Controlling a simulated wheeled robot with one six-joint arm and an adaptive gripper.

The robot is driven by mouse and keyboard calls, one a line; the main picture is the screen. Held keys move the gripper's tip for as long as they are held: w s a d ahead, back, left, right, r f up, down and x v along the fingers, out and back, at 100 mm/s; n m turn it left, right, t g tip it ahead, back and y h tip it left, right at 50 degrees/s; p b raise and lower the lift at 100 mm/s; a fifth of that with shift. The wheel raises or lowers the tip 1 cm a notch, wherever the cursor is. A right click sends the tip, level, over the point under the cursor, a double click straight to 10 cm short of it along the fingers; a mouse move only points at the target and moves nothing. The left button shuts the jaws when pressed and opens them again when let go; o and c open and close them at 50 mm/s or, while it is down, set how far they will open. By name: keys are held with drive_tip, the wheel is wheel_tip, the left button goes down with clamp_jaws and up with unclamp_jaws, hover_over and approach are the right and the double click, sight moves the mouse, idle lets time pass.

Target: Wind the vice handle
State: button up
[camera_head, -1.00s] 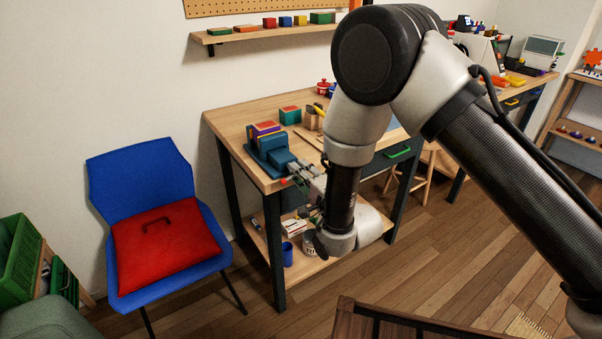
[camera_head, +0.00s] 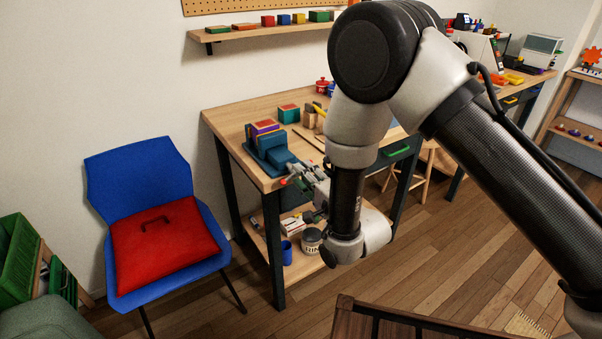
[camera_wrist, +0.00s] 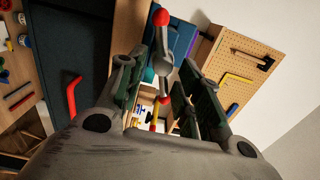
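The blue vice (camera_head: 268,150) stands at the near left corner of the wooden workbench, with coloured blocks behind it. Its handle is a grey bar with a red ball end (camera_wrist: 161,17) and a grey hub (camera_wrist: 165,66), seen in the wrist view. A small red end (camera_head: 284,182) shows at the bench edge in the head view. My gripper (camera_wrist: 154,82) is open, with its green-padded fingers on either side of the handle's lower part. I cannot tell whether either finger touches it. In the head view my gripper (camera_head: 312,178) is partly hidden by my wrist.
The workbench (camera_head: 235,112) has a lower shelf with a blue cup (camera_head: 287,252) and a tin (camera_head: 311,240). A blue chair (camera_head: 140,172) with a red cushion (camera_head: 163,245) stands to the left. A dark wooden piece (camera_head: 400,322) is at the front. Open floor lies to the right.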

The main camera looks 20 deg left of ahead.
drive_tip(key=v, duration=0.6)
drive_tip(key=shift+s+d, duration=0.15)
drive_tip(key=shift+d, duration=0.05)
idle(0.4)
wheel_tip(320, 180, up, 10)
idle(0.5)
